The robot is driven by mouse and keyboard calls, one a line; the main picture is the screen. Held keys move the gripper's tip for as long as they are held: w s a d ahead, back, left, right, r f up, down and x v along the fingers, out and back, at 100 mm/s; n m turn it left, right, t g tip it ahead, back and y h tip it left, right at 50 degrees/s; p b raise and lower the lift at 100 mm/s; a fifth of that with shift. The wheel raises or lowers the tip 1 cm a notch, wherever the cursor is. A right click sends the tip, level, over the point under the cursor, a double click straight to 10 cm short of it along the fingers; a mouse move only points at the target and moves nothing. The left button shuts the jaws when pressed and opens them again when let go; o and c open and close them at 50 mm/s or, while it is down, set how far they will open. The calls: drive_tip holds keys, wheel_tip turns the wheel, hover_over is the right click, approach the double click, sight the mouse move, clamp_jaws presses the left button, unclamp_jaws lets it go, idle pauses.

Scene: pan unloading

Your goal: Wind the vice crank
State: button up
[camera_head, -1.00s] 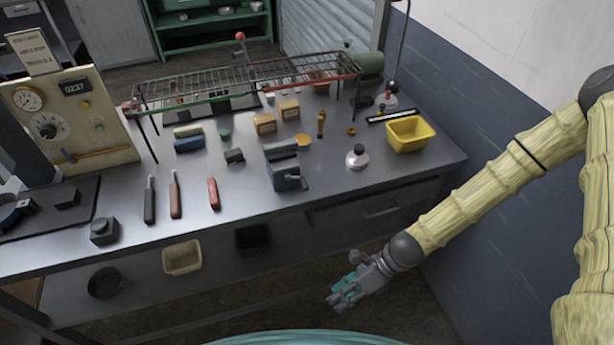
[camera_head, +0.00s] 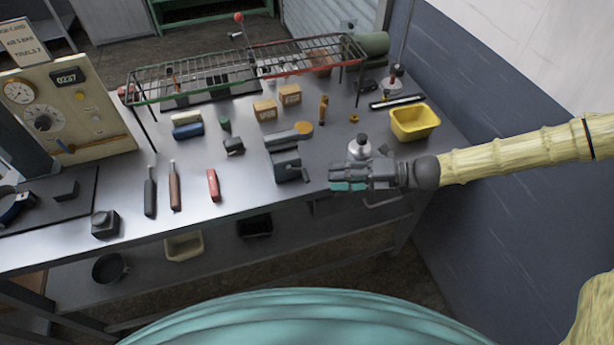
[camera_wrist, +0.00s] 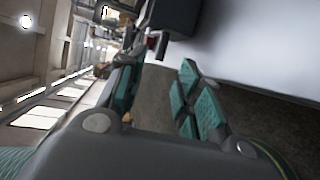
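The vice (camera_head: 287,165) is a dark grey block-like tool near the bench's front edge, right of the middle in the head view. A small dark crank or handle part (camera_head: 307,179) shows low on its right side. My gripper (camera_head: 337,178) is to the right of the vice, apart from it, with its fingers pointing left. In the wrist view the two teal-padded fingers (camera_wrist: 160,90) stand apart with nothing between them. A dark block fills the top of the wrist view; I cannot tell whether it is the vice.
A silver-capped flask (camera_head: 360,147) stands just behind my gripper, and a yellow bin (camera_head: 414,123) behind my wrist. A red-handled tool (camera_head: 213,184) and other tools lie left of the vice. A wire rack (camera_head: 200,78) spans the back. Space before the bench's front edge is free.

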sight(308, 178)
drive_tip(key=shift+p+x, duration=1.35)
drive_tip(key=shift+x, duration=2.95)
drive_tip(key=shift+c, duration=0.4)
clamp_jaws()
